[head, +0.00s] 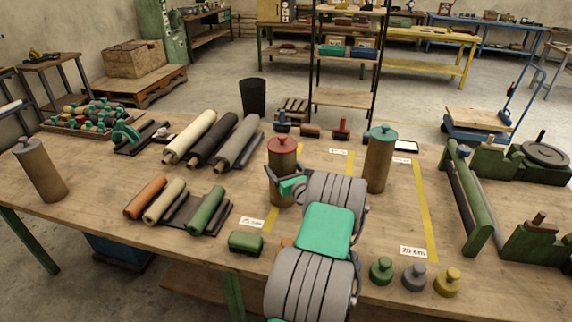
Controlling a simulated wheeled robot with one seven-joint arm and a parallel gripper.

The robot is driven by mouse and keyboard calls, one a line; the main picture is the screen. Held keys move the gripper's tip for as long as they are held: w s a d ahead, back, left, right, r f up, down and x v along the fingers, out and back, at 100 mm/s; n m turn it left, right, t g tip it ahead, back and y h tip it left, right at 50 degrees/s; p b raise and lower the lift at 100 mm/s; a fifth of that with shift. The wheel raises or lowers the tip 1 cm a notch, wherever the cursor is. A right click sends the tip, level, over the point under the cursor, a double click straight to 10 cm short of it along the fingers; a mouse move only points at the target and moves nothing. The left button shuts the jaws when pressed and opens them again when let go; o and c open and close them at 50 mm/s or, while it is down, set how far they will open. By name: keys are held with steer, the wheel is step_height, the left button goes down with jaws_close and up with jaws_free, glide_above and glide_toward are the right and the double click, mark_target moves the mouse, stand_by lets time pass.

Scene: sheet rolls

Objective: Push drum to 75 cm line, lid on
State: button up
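A tall brown drum with a red lid (283,146) stands upright on the workbench (120,205), with its lid seated on top. My gripper (284,172) is at its upper body, with dark fingers on both sides of it; whether they press on it is not clear. My wrist hides part of the drum's lower right side. A drum with a teal lid (378,162) stands to the right, and one with a grey lid (42,170) at the far left. Yellow lines (427,215) cross the bench; the right one's front label (413,252) seems to read 70 cm. Other labels are hard to read.
Large rolls (212,140) lie left of the red-lidded drum, with smaller rolls (175,205) in front of them. A green block (245,241) and several knobbed weights (414,276) sit near the front edge. A green roller stand (468,200) is at right. Bench between the two right drums looks clear.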

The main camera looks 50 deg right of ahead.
mark_target(281, 175)
steer(key=shift+w+a+f, duration=0.1)
steer(key=shift+w+a, duration=0.05)
steer(key=shift+a, duration=0.5)
steer(key=shift+w+a, duration=0.15)
steer(key=shift+a, duration=0.45)
steer(key=o, duration=1.9)
steer(key=shift+o, duration=0.2)
steer(key=b+v, duration=0.1)
steer(key=v, duration=0.7)
steer(key=shift+d, duration=0.1)
